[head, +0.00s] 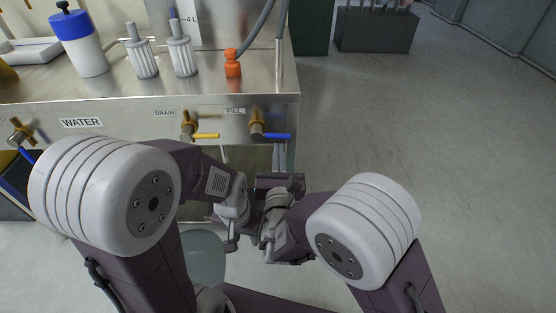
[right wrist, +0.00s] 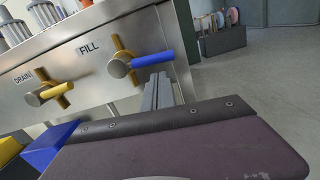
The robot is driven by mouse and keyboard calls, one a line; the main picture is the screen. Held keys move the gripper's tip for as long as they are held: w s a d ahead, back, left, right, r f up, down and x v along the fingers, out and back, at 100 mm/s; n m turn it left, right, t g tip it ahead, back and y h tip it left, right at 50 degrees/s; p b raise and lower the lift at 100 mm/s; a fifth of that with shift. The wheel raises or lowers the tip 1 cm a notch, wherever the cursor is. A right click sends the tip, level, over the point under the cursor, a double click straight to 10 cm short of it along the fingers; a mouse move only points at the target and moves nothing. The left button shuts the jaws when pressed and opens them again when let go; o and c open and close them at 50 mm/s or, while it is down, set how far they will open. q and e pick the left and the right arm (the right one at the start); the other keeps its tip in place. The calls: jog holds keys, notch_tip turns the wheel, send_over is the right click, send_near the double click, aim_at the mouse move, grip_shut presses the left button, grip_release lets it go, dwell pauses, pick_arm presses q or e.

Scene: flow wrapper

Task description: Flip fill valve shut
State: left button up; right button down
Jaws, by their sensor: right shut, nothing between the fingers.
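The fill valve (head: 257,128) is a brass valve on the steel front panel under the FILL label. Its blue lever (head: 277,136) points sideways to the right. The valve (right wrist: 121,63) and blue lever (right wrist: 153,59) also show large in the right wrist view. My right gripper (head: 282,150) is shut and empty, its grey fingers just below the lever. Its fingertips (right wrist: 160,78) show there too; I cannot tell whether they touch the lever. My left gripper (head: 231,243) is low in front of the bench, and its jaws are not clear.
The drain valve (head: 189,127) with a yellow lever sits left of the fill valve. A water valve (head: 20,132) is at the far left. Filters (head: 182,55) and an orange bottle (head: 232,65) stand on the bench top.

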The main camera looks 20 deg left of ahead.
pick_arm(q)
jog(key=shift+r, duration=0.4)
pick_arm(e)
jog(key=shift+w+r, duration=0.15)
jog(key=shift+r, duration=0.25)
pick_arm(q)
jog(key=shift+d+r+p, duration=0.1)
jog(key=shift+r+p, duration=0.3)
jog(key=shift+p, duration=0.15)
pick_arm(e)
jog(key=shift+w+d+r, duration=0.1)
jog(key=shift+w+r, duration=0.05)
jog(key=shift+r, duration=0.75)
pick_arm(q)
jog(key=shift+f+b, duration=0.65)
jog(key=shift+b, duration=0.1)
pick_arm(e)
jog(key=v, duration=0.9)
jog(key=shift+f, duration=0.4)
